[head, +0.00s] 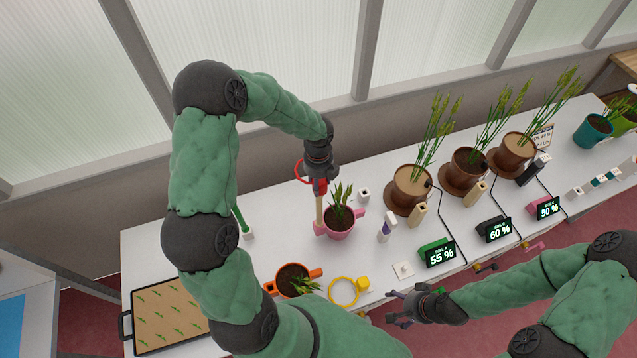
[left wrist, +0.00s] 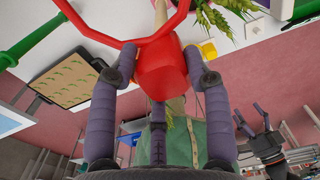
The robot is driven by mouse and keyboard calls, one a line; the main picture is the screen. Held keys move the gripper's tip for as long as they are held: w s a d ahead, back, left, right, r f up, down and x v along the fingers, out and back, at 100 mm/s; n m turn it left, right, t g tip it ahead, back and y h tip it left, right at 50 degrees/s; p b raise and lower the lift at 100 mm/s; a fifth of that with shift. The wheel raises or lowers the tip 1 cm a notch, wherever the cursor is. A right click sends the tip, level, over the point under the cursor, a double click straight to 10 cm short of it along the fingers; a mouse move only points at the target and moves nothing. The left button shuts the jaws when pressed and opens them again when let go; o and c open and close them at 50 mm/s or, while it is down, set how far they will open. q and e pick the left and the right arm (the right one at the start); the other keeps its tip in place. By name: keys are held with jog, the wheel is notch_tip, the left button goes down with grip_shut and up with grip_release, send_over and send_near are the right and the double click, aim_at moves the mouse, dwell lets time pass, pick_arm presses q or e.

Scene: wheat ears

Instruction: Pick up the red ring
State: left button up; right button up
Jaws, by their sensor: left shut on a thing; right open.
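The red ring (head: 300,171) is up at my left gripper (head: 318,182) in the head view, above the back of the white table. The left wrist view shows its thin hoop and thick red block (left wrist: 162,72) between the fingers of my left gripper (left wrist: 158,80), which is shut on the block. A beige stick (head: 319,212) shows below the gripper, beside the pink pot (head: 336,231); I cannot tell whether it touches the ring. My right gripper (head: 400,305) is open and empty near the table's front edge; it also shows in the left wrist view (left wrist: 253,123).
A yellow ring (head: 343,292) and an orange pot (head: 292,279) lie near the front. A green piece (head: 241,222) stands at left, near a tray (head: 136,305). Brown potted wheat (head: 410,186) and soil displays (head: 438,253) crowd the right side.

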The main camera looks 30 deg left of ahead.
pick_arm(q)
jog(key=shift+r, duration=0.45)
jog(key=w+d+r+b, duration=0.3)
jog(key=w+d+r, duration=0.2)
jog(key=d+r, duration=0.6)
jog(key=shift+w+d+r+b, duration=0.15)
jog(key=shift+d+r+b, duration=0.2)
jog(key=shift+d, duration=0.65)
jog(key=shift+f, duration=0.15)
